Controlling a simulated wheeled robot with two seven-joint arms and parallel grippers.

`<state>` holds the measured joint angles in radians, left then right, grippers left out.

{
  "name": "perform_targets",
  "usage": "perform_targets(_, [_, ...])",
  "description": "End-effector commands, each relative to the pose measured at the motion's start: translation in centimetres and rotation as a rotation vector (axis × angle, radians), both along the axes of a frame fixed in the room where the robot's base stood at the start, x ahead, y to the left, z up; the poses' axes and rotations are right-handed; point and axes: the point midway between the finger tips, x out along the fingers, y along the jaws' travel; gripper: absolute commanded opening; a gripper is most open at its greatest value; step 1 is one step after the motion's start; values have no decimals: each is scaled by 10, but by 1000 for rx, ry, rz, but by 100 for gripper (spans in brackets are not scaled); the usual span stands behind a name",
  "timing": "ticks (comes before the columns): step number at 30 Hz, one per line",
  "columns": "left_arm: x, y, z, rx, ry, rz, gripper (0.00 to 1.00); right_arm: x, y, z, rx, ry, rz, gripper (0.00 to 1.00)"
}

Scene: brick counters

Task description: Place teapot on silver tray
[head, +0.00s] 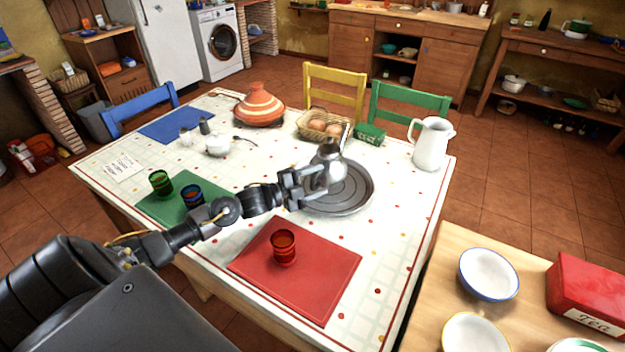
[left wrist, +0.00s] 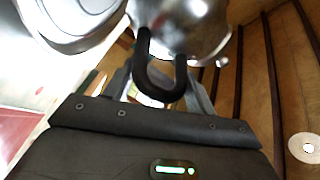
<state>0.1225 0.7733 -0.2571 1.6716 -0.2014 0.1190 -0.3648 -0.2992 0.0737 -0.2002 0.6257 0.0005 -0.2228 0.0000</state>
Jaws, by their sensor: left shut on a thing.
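The silver teapot (head: 328,168) appears over the back left part of the round silver tray (head: 352,203) on the table. I cannot tell whether its base touches the tray. My left gripper (head: 303,188) comes in from the left and is shut on the teapot's handle. In the left wrist view, the teapot's shiny body (left wrist: 200,25) and its black looped handle (left wrist: 160,92) sit between the fingers. The tray's rim (left wrist: 85,42) shows at the upper left there. The arm and gripper hide part of the teapot's near side. My right gripper is not in view.
A red mat with a red glass (head: 284,247) lies in front of the tray. Green and blue glasses (head: 192,196) stand on a green mat at left. A bread basket (head: 322,124), a tagine (head: 259,106) and a white pitcher (head: 432,143) stand behind the tray.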

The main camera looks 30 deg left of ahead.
Motion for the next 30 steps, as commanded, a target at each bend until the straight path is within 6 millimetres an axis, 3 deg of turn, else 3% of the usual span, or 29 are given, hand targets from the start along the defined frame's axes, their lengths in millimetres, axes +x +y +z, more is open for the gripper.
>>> perform_targets(8, [6, 2, -2, 0, -11, 0, 0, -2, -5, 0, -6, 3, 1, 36])
perform_targets(16, [11, 3, -30, -1, -8, 0, 0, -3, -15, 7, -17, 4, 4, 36])
perform_targets(28, [11, 3, -38, 1, -12, -1, 0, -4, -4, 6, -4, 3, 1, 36])
perform_targets(29, [9, 2, -43, 1, 0, -1, 58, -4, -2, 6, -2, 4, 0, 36])
perform_targets(30, [9, 2, -43, 1, 0, -1, 63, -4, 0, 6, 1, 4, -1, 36])
